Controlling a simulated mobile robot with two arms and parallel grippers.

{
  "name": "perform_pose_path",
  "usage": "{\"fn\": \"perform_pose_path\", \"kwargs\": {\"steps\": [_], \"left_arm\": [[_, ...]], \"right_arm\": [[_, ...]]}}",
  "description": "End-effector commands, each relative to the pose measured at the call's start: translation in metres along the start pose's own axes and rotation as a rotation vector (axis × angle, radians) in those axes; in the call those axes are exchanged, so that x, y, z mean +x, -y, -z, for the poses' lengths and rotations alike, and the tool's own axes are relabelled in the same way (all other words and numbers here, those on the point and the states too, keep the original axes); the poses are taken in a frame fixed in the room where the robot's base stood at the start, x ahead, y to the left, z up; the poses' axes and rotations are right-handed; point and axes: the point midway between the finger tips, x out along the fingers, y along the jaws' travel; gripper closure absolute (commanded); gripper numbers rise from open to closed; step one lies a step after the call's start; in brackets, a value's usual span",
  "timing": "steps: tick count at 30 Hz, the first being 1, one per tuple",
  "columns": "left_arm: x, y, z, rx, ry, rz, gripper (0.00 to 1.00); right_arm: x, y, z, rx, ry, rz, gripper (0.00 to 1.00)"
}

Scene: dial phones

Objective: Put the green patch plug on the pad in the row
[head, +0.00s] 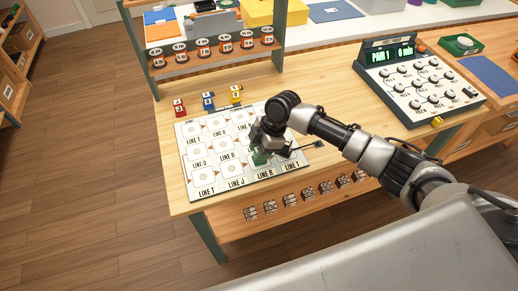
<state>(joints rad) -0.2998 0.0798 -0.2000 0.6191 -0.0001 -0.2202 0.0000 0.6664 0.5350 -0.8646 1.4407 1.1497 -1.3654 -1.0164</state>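The green patch plug (259,158) shows as a small dark green block low on the white board (209,188), just above the LINE R label. My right gripper (270,150) comes down over it from the right and hides part of it. The fingertips are at the green block, but whether they are closed on it or only around it is too small to tell. The board has rows of square pads (203,173) with LINE labels; the pads near the gripper are partly covered. My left gripper is out of view.
A rack with round orange-and-black items (202,50) is at the back. A console (417,80) with a green display stands right. Bare wood (330,100) lies between.

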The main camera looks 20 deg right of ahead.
Motion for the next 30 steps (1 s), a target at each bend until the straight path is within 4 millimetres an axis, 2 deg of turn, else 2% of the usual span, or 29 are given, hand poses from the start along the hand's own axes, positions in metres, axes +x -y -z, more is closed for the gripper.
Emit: {"fn": "perform_pose_path", "kwargs": {"steps": [1,3,4,14,17,24,30], "left_arm": [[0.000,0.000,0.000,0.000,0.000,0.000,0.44],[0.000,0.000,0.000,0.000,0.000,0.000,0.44],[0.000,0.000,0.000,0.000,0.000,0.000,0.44],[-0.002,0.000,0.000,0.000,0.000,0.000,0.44],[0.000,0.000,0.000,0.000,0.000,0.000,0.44],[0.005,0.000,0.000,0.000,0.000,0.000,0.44],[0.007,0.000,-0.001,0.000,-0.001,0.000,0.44]], "right_arm": [[0.000,0.000,0.000,0.000,0.000,0.000,0.56],[0.000,0.000,0.000,0.000,0.000,0.000,0.45],[0.000,0.000,0.000,0.000,0.000,0.000,0.44],[-0.006,0.000,0.001,0.000,0.000,-0.001,0.44],[-0.018,-0.001,0.001,0.000,0.000,-0.003,0.44],[-0.069,-0.001,0.001,-0.001,0.001,-0.004,0.44],[-0.105,-0.001,0.001,0.000,-0.001,-0.003,0.44]]}}
